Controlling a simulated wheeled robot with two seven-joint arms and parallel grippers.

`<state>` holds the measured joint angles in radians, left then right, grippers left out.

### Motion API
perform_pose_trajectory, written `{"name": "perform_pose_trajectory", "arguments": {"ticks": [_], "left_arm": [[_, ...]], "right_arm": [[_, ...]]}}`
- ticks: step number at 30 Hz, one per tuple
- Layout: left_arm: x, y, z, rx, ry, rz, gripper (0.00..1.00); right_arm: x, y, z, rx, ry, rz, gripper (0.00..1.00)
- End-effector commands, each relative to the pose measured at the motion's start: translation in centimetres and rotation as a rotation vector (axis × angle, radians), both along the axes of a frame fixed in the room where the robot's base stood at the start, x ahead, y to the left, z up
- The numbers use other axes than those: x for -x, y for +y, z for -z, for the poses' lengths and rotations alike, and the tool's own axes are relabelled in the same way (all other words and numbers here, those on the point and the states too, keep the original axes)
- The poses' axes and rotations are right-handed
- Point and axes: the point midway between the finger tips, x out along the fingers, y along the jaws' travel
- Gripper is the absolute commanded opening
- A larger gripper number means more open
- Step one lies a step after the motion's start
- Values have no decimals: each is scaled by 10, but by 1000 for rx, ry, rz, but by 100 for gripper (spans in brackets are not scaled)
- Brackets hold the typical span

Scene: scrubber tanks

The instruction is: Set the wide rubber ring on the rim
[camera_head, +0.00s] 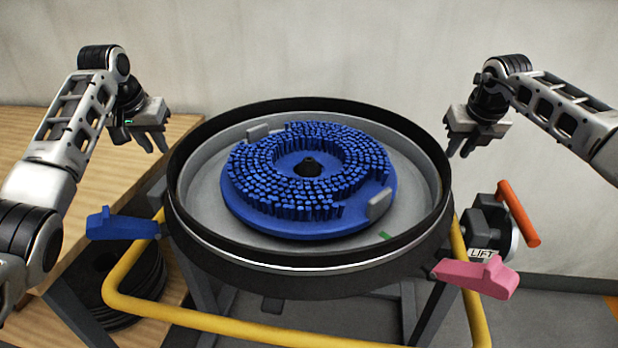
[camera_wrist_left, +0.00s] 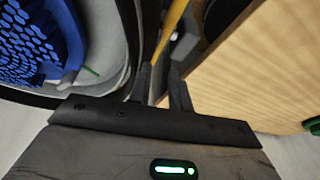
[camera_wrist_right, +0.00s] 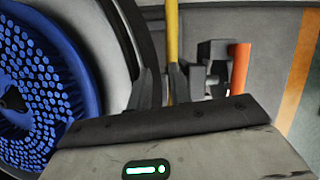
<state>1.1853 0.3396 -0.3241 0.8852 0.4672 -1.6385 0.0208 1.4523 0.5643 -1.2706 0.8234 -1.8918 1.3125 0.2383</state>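A wide black rubber ring (camera_head: 300,106) lies around the top of the round tank (camera_head: 310,284). A thin bright line shows between the ring and the tank wall at the front; I cannot tell whether the ring is fully seated all round. My left gripper (camera_head: 155,143) is left of the ring, apart from it, open and empty; its fingers also show in the left wrist view (camera_wrist_left: 161,88). My right gripper (camera_head: 462,148) is at the right, beside the ring, open and empty; its fingers show in the right wrist view (camera_wrist_right: 168,88).
A blue brush disc (camera_head: 300,232) lies inside the tank. A blue handle (camera_head: 122,226) and a pink handle (camera_head: 478,277) stick out at the sides. An orange lever (camera_head: 518,214) stands by a LIFT label. Yellow rails (camera_head: 180,314), a wooden bench (camera_head: 100,180) and stacked black rings (camera_head: 130,290) are nearby.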

Motion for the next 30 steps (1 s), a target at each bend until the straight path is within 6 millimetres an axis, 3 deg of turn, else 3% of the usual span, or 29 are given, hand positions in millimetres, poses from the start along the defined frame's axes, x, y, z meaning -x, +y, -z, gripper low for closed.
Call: {"name": "perform_pose_trajectory", "arguments": {"ticks": [6, 13, 20, 30], "left_arm": [[17, 0, -46, 0, -7, 0, 20], [31, 0, -83, 1, -4, 0, 20], [37, 0, -95, 1, -2, 0, 20], [37, 0, -95, 1, -1, 0, 20]], "right_arm": [[0, 0, 0, 1, 1, 1, 20], [0, 0, 0, 1, 0, 1, 20], [2, 0, -5, 0, -1, 0, 20], [25, -1, -65, 0, -4, 0, 20]]}}
